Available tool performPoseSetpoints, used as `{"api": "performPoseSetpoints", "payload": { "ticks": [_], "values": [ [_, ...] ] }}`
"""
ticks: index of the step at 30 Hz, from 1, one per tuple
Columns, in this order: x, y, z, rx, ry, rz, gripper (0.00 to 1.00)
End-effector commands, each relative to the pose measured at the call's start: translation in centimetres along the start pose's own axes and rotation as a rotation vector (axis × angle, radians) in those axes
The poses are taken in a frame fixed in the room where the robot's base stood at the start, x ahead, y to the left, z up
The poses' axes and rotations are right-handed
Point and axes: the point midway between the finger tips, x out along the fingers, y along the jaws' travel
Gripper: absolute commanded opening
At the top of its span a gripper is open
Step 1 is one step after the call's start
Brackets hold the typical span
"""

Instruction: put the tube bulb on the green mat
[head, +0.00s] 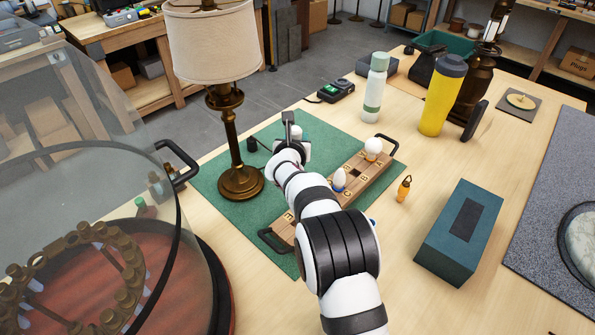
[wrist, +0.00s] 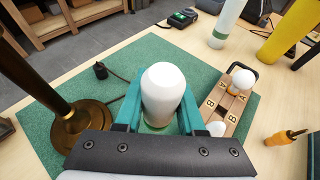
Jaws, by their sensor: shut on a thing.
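My gripper (wrist: 158,120) is shut on a white, round-ended bulb, which I take to be the tube bulb (wrist: 163,85). The teal fingers stand on either side of it, and its lower end is partly hidden. In the head view my gripper (head: 292,146) is over the green mat (head: 222,172), with the white bulb (head: 297,131) showing just beside it. The mat lies flat under the lamp. I cannot tell whether the bulb touches the mat.
The brass lamp (head: 240,180) stands on the mat left of my gripper. A wooden bulb rack (head: 355,187) with a round bulb (head: 373,147) and a pointed bulb (head: 339,178) lies to the right. A black plug (wrist: 100,70) lies behind. Mat behind my gripper is mostly clear.

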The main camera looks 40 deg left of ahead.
Motion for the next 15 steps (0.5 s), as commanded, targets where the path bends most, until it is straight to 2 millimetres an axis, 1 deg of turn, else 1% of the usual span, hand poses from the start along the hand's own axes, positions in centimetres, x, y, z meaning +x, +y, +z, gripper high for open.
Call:
{"api": "performPoseSetpoints", "payload": {
  "ticks": [3, 9, 15],
  "values": [
    [0.2, 1.9, 0.1, -0.020, 0.000, 0.048, 0.00],
    [1.7, 1.7, -3.6, -0.020, 0.004, 0.042, 0.00],
    [2.9, 1.6, -6.4, -0.018, 0.002, 0.041, 0.00]
  ]
}}
